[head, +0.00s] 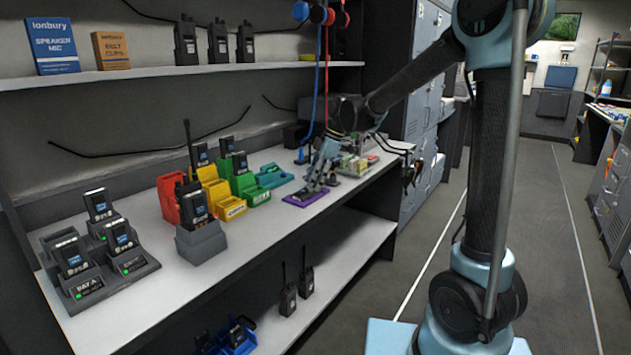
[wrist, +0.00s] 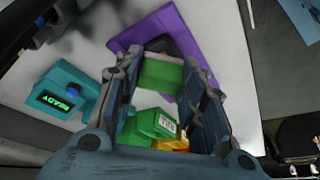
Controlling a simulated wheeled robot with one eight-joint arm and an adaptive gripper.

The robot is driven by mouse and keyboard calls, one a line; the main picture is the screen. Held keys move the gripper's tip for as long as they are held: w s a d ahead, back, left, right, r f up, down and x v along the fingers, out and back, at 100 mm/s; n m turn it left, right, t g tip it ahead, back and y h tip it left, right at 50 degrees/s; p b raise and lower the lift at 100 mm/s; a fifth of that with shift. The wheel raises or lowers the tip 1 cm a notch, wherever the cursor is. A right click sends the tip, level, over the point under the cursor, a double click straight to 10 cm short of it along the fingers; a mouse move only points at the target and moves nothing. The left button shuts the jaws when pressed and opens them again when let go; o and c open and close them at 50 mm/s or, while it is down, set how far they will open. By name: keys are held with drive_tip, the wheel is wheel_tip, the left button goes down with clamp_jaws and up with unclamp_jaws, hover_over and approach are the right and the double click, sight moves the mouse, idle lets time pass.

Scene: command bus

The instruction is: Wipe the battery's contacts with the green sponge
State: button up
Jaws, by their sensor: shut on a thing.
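My gripper (wrist: 158,72) is shut on the green sponge (wrist: 160,76), which sits between its two fingers in the wrist view. Beyond the sponge, a purple mat (wrist: 125,40) lies on the pale counter. A dark block, which looks like the battery (wrist: 168,45), lies on the mat just past the sponge and is partly hidden by it. I cannot tell whether the sponge touches it, and its contacts are not clear. In the head view my gripper (head: 322,180) is low over the purple mat (head: 298,201); sponge and battery are hard to make out there.
A teal box with a READY display (wrist: 62,100) stands left of my gripper in the wrist view. A charger bank (head: 115,280) stands at the near left. A shelf (head: 190,70) runs above.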

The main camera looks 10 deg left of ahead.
drive_tip(key=shift+w+a, duration=0.1)
drive_tip(key=shift+w, duration=0.2)
drive_tip(key=shift+w+a+r, duration=0.1)
drive_tip(key=shift+w+a, duration=0.2)
drive_tip(key=shift+a, duration=0.4)
drive_tip(key=shift+w+a, duration=0.1)
drive_tip(key=shift+a, duration=0.2)
drive_tip(key=shift+r, duration=3.9)
